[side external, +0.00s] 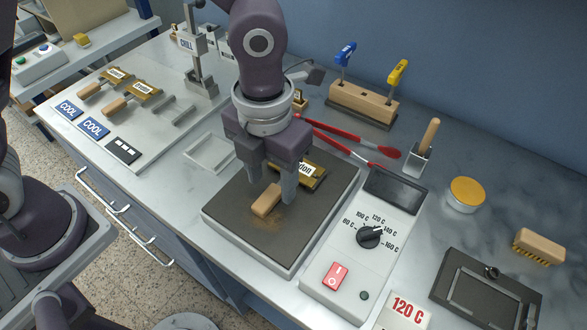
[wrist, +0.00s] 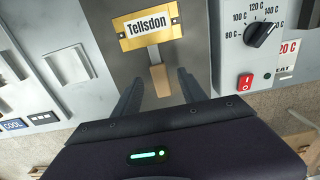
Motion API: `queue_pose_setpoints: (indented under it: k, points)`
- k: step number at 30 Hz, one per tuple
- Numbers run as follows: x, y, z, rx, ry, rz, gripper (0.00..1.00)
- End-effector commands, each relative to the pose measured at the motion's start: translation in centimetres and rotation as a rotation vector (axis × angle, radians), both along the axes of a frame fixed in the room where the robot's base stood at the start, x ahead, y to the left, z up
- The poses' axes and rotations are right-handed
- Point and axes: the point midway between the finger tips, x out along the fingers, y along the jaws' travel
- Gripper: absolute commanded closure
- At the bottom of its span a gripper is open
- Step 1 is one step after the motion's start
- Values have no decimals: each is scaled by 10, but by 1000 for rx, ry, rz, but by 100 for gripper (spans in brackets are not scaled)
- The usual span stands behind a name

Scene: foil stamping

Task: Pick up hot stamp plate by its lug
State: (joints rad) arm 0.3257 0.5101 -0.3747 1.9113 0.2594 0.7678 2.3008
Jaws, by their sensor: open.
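The hot stamp plate (side external: 312,172) is a brass plate with a white label, lying on the dark heating surface (side external: 238,218). In the wrist view the plate (wrist: 150,26) reads "Tellsdon". Its wooden lug (side external: 265,203) points toward the front of the heater; it also shows in the wrist view (wrist: 160,82). My gripper (side external: 272,193) is open and empty above the heater. In the wrist view its fingers (wrist: 158,78) lie on either side of the lug, with gaps on both sides. In the side view my gripper hides part of the plate. I cannot tell the exact fingertip height.
The control box (side external: 350,255) with dial and red switch stands right of the heater. Red-handled tongs (side external: 345,140) lie behind. Two similar plates with wooden handles (side external: 116,106) rest at the left by the COOL labels. An empty shallow tray (side external: 210,153) is left of the heater.

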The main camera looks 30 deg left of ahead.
Motion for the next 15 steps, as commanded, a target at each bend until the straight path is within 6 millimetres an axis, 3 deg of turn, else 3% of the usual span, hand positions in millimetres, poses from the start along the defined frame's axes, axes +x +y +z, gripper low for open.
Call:
queue_pose_setpoints:
  k: [4,11,15]
  points:
    - [-1,1,-21,2,1,0,51]
    - [0,0,-23,0,-1,3,51]
    - [0,1,-23,0,-1,4,78]
